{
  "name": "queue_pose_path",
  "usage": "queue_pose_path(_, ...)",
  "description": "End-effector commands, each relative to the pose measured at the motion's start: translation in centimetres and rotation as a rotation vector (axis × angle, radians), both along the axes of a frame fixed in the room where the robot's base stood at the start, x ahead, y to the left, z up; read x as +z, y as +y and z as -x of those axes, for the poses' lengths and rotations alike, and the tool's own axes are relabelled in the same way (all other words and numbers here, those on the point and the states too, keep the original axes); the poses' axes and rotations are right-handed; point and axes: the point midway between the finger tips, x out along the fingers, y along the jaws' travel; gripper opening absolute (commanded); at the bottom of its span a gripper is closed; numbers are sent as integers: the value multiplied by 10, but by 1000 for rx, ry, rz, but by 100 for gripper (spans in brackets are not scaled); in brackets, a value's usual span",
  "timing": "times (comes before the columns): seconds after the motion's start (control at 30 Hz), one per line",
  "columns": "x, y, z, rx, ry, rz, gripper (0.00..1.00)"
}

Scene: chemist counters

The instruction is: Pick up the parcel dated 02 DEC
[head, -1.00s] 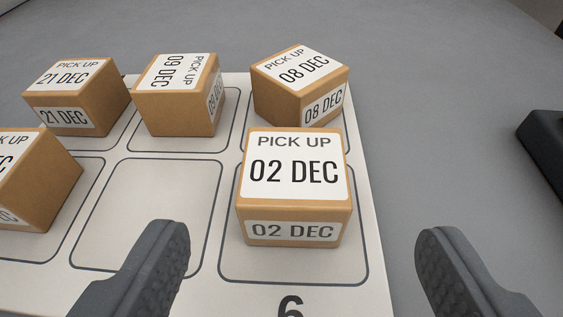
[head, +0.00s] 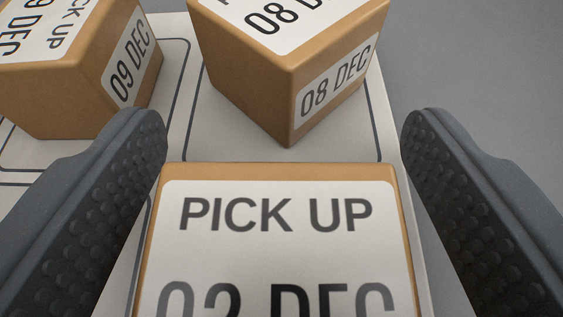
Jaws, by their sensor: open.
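The parcel dated 02 DEC (head: 280,255) is a brown box with a white label reading PICK UP on top. It fills the lower middle of the head view, and its near side is cut off by the bottom edge. My gripper (head: 284,135) is open, with one dark ridged finger on each side of this parcel. The left finger is close to the parcel's left side; the right finger shows a small gap. I cannot see whether either finger touches it.
The 08 DEC parcel (head: 245,95) stands turned just behind, between the fingertips. The 09 DEC parcel (head: 75,100) stands at the upper left, close to the left fingertip. They stand on a white board (head: 205,140) with outlined cells. Grey counter (head: 470,70) lies free at the right.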

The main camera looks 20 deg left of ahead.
Motion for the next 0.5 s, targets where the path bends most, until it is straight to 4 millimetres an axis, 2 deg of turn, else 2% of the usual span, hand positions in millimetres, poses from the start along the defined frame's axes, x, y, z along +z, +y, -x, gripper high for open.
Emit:
queue_pose_path(0.4, -4, 3, -7, 0, 2, 1, 71)
queue_pose_path(0.5, -5, 3, -7, 0, 2, 0, 43)
